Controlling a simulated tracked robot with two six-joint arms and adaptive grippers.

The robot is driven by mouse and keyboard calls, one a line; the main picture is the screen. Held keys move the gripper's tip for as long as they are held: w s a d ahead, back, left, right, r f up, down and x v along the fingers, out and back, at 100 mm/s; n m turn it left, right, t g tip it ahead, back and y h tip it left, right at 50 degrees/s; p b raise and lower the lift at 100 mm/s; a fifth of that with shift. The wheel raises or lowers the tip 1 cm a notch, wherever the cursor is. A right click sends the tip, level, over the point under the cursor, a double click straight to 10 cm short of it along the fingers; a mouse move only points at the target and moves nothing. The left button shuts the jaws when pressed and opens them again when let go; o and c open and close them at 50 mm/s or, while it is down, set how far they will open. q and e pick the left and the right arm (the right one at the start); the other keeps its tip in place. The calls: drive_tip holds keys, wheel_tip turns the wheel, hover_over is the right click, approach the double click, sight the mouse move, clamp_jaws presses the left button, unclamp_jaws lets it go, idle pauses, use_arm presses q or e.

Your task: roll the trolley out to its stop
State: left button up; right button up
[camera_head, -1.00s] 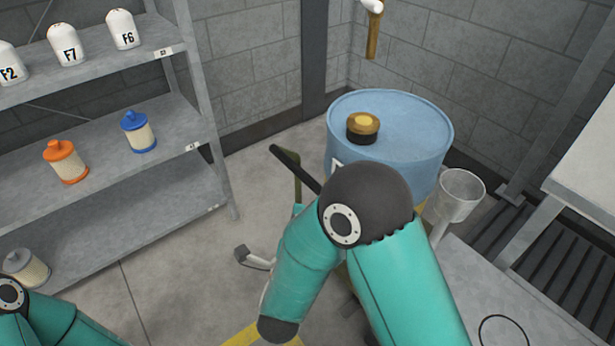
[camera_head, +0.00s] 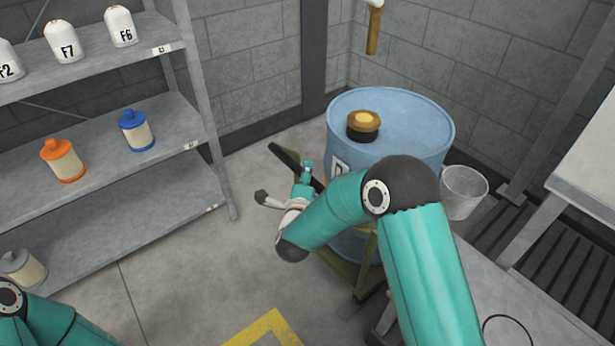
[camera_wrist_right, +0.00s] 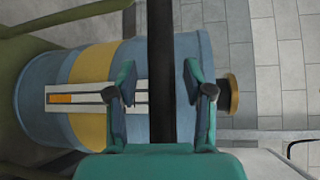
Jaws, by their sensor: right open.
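The trolley (camera_head: 367,268) has an olive frame and carries a blue drum (camera_head: 345,115) with a yellow band. Its black handle bar (camera_head: 284,157) points up and left from the drum; my right arm hides part of it and much of the frame. My right gripper (camera_head: 307,172) is at the handle. In the right wrist view, the open gripper (camera_wrist_right: 160,82) has the black handle bar (camera_wrist_right: 174,50) between its fingers, with gaps on both sides. The drum (camera_wrist_right: 38,100) lies behind it. My left gripper is out of view.
A grey shelf (camera_head: 110,175) with filters and labelled white containers stands left. A yellow floor marking (camera_head: 262,332) is at the front. A grey bucket (camera_head: 464,192) stands right of the drum. A bench (camera_head: 590,165) is at far right. Floor between shelf and trolley is clear.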

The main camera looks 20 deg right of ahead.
drive_tip(key=shift+c, duration=0.2)
clamp_jaws()
drive_tip(key=shift+s+a+f+b, duration=0.2)
drive_tip(key=shift+a+b, duration=0.25)
drive_tip(key=shift+b, duration=0.3)
drive_tip(key=shift+a, duration=0.3)
